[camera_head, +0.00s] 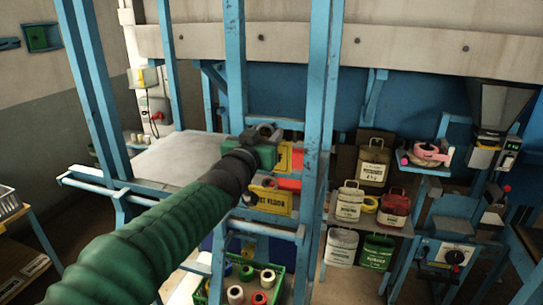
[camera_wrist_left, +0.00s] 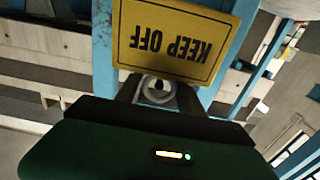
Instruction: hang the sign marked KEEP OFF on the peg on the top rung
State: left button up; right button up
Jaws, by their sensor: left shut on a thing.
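The yellow KEEP OFF sign (camera_wrist_left: 178,40) fills the top of the left wrist view, its lettering upside down there. My left gripper (camera_wrist_left: 158,92) is shut at the sign's edge and holds it. In the head view my left gripper (camera_head: 264,142) is at the blue ladder frame, just below its top rung (camera_head: 276,122). A yellow piece, apparently the held sign (camera_head: 284,156), shows beside it, mostly hidden by the gripper. I cannot make out the peg, or whether the sign touches it. My right gripper is not in view.
Another yellow sign (camera_head: 271,199) with dark lettering hangs lower on the frame, near a red one (camera_head: 290,182). Blue uprights (camera_head: 318,100) stand close on both sides of my arm. A green crate (camera_head: 246,278) of spools is below. Sacks (camera_head: 374,163) stand at right.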

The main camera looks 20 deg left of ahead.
pick_arm(q)
jog(key=s+b, duration=0.2)
jog(key=s, duration=0.2)
dwell(0.6)
jog(key=shift+f, duration=0.1)
